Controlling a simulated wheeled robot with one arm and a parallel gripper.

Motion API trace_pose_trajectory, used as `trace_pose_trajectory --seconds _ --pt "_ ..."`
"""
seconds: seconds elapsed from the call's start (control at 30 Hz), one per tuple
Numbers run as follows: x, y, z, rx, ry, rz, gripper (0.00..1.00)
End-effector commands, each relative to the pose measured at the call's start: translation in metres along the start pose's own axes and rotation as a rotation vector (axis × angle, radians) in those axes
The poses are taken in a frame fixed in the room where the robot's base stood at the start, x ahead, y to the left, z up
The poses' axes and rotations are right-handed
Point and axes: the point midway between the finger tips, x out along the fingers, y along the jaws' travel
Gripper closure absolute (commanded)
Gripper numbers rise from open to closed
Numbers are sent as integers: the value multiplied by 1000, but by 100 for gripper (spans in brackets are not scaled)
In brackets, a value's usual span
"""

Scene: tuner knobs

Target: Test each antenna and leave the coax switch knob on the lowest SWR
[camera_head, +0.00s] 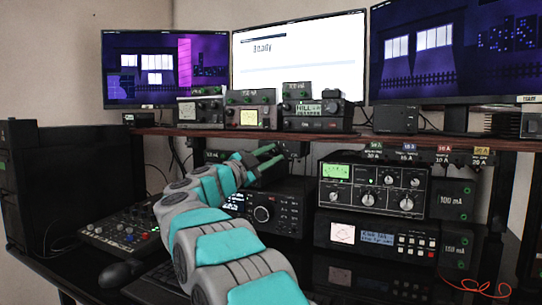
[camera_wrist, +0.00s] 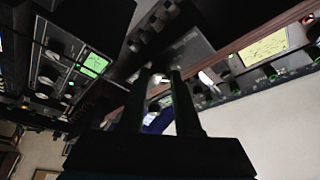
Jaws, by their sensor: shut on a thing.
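My gripper (camera_head: 268,158) reaches in under the shelf edge at the middle of the desk. In the wrist view its two dark fingers (camera_wrist: 160,75) point at the underside of a dark box (camera_wrist: 185,45) with small fittings. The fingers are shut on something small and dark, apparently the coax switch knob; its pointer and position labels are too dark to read. A meter with a lit yellow face (camera_head: 249,117) stands on the shelf; it also shows in the wrist view (camera_wrist: 264,47). The tuner (camera_head: 373,190) has a green-lit meter and several knobs, right of my gripper.
The shelf (camera_head: 200,132) runs close above my gripper. A radio (camera_head: 262,213) sits below it, and a unit with a white meter (camera_head: 376,241) stands under the tuner. Small tagged boxes (camera_head: 408,149) hang at the shelf's right. Three monitors stand behind.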

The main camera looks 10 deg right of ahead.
Motion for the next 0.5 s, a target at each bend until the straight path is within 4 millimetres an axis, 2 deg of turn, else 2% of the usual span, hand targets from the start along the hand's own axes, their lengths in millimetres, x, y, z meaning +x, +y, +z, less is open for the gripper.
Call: trace_pose_trajectory --seconds 0.03,0.3,0.5 --pt "0 0 0 -1 -1 0 66" --pt "0 0 0 -1 0 0 38" --pt "0 0 0 -1 0 0 38"
